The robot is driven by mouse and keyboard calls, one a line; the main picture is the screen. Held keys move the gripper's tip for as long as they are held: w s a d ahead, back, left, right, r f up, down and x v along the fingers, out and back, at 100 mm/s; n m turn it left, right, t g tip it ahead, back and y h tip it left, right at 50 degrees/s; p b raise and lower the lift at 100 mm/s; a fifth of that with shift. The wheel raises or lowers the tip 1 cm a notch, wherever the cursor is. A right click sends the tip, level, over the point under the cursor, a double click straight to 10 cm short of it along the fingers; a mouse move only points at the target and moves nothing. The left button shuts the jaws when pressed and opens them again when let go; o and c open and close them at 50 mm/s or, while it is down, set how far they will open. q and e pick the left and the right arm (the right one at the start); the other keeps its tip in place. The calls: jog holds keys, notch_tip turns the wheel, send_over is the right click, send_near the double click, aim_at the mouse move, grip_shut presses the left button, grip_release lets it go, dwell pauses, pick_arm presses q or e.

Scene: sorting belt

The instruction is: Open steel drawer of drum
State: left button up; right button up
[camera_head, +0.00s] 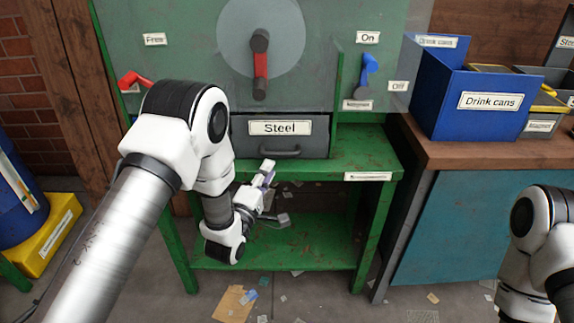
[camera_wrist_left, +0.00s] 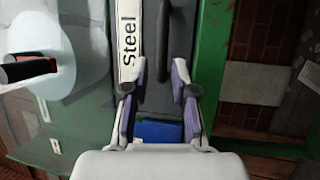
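The steel drawer (camera_head: 308,142) is a grey box front with a "Steel" label, set in the green drum stand under the drum housing. It looks shut. Its dark bar handle (camera_head: 280,153) is below the label; in the left wrist view the handle (camera_wrist_left: 163,45) runs vertically, ahead of and between the fingers. My left gripper (camera_head: 277,192) is open just below and in front of the handle, its fingers spread. In the left wrist view the left gripper (camera_wrist_left: 156,76) has purple pads and holds nothing; contact with the handle cannot be told. My right gripper is out of view.
The drum housing (camera_head: 193,62) has a red-handled crank (camera_head: 261,68), a red lever (camera_head: 134,79) and a blue lever (camera_head: 368,68). A green lower shelf (camera_head: 320,240) lies beneath. A blue "Drink cans" bin (camera_head: 468,100) stands on the right bench. Scraps litter the floor.

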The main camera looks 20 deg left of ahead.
aim_at(279, 154)
pick_arm(q)
jog(key=x, duration=0.7)
jog(key=shift+w+d+f+b, duration=0.1)
jog(key=shift+w+d+b, duration=0.1)
jog(key=shift+w+b, duration=0.1)
grip_shut()
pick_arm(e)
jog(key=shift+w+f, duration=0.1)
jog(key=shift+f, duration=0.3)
pick_arm(q)
jog(key=shift+s, duration=0.1)
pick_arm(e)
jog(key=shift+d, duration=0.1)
